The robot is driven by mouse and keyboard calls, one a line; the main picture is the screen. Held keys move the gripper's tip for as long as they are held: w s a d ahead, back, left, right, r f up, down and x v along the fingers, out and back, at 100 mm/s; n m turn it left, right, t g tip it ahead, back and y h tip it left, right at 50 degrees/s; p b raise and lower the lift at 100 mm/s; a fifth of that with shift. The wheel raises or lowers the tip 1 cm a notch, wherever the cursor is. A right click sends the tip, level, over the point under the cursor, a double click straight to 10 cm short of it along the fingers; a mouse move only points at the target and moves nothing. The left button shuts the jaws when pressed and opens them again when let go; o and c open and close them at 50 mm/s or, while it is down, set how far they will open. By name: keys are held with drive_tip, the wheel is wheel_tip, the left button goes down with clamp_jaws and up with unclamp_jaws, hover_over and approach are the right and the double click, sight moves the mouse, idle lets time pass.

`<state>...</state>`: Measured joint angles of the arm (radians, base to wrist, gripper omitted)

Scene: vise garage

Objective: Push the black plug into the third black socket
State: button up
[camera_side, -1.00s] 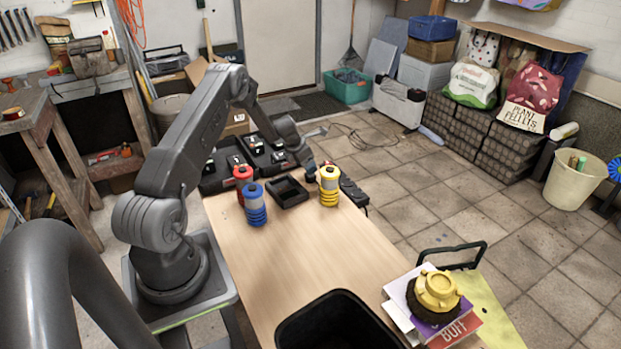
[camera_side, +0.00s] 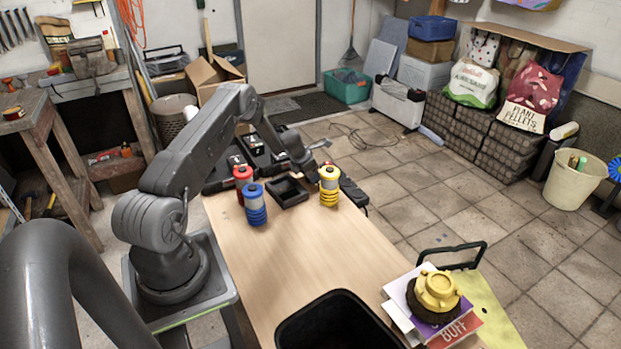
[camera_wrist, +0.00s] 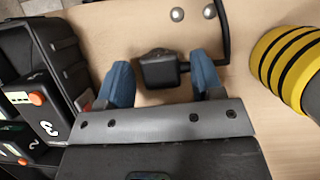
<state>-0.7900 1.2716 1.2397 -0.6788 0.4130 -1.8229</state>
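The black plug (camera_wrist: 160,68) lies on the wooden table in the wrist view, with a black cable leaving its right side. My gripper (camera_wrist: 162,78) has its two blue fingers on either side of the plug, with a visible gap on each side. The gripper is open and low over the table. In the side view my gripper (camera_side: 314,174) is behind the yellow-striped cylinder, and the plug is hidden. A long black strip (camera_side: 353,190), perhaps the socket strip, lies at the table's far right edge. Its individual sockets cannot be made out.
The yellow-striped cylinder (camera_side: 329,186) stands close to my gripper. Red (camera_side: 243,182) and blue (camera_side: 253,205) ones stand left of a black tray (camera_side: 291,203). Black holders with numbered boxes (camera_wrist: 48,115) are at left. A black bin (camera_side: 338,325) is in front; the mid-table is clear.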

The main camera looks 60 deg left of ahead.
drive_tip(key=c, duration=0.8)
drive_tip(key=shift+o, duration=0.2)
drive_tip(key=shift+r, duration=0.45)
drive_tip(key=r, duration=0.3)
drive_tip(key=shift+s+a+r, duration=0.15)
drive_tip(key=shift+s+r, duration=0.15)
drive_tip(key=shift+r, duration=0.1)
drive_tip(key=s+a+r, duration=0.4)
drive_tip(key=s+r, duration=0.2)
drive_tip(key=s, duration=0.4)
drive_tip(key=shift+s+r, duration=0.15)
drive_tip(key=w+d+f, duration=0.1)
drive_tip(key=w+d, duration=0.2)
drive_tip(key=w, duration=0.7)
drive_tip(key=w+d+f, duration=0.1)
drive_tip(key=w+d, duration=0.2)
drive_tip(key=w, duration=0.8)
drive_tip(key=shift+f+m, duration=0.4)
